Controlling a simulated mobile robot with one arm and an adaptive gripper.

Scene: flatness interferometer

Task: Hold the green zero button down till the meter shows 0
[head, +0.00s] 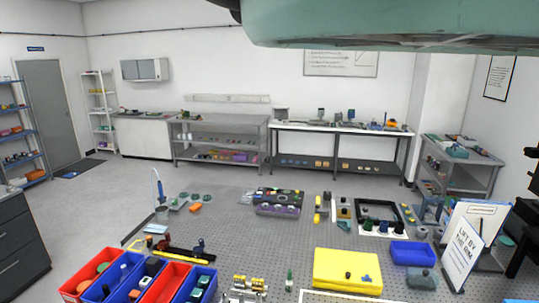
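I cannot make out the green zero button or the meter with its reading among the small items on the perforated table (230,235). My gripper is out of the picture. A large teal part across the top right looks like my own arm, close to the camera.
Red and blue bins (165,284) stand at the front left. A yellow case (347,269), a blue tray (411,254) and a "lift by the arm" sign (466,252) are at the right. The table's left-middle is fairly clear. Benches (342,129) line the back wall.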

